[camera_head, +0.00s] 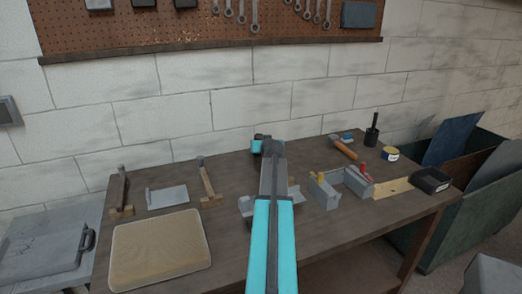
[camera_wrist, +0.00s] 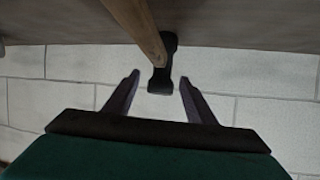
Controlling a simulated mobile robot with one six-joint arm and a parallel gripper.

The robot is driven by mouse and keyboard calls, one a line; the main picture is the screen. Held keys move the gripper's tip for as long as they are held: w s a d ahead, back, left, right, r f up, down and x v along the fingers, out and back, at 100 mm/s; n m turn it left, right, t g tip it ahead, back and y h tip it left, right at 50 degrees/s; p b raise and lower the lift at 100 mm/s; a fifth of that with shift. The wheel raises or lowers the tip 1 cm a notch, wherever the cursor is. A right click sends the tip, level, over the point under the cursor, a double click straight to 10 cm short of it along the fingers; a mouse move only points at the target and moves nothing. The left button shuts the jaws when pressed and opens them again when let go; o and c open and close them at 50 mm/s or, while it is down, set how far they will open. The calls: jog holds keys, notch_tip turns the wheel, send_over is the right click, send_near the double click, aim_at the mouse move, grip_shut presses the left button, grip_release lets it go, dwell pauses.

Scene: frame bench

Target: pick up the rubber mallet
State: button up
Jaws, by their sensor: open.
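In the wrist view, a tool with a pale wooden handle and a black head (camera_wrist: 160,78) looks like the rubber mallet. Its handle runs up out of the top of the picture. My gripper (camera_wrist: 160,83) is open, with one finger on each side of the head in the picture and a gap on both sides. I see no contact, and cannot tell how far beyond the fingertips the head is. In the head view my arm covers the middle of the bench, and I cannot surely pick out this mallet or the fingers there.
The brown bench (camera_head: 233,170) also bears a tan board (camera_head: 160,248), an orange-handled tool (camera_head: 344,149), grey blocks (camera_head: 324,190), a black tray (camera_head: 431,181) and a dark upright tool (camera_head: 372,131). A block wall and pegboard (camera_head: 150,28) stand behind. A green bin (camera_head: 415,235) is at right.

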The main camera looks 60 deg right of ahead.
jog(key=shift+d, duration=0.1)
jog(key=shift+w+p+x, duration=0.2)
jog(key=shift+p+x, duration=0.7)
jog(key=shift+x, duration=0.75)
jog(key=shift+w+d+f, duration=0.4)
jog(key=shift+w, duration=0.1)
grip_shut()
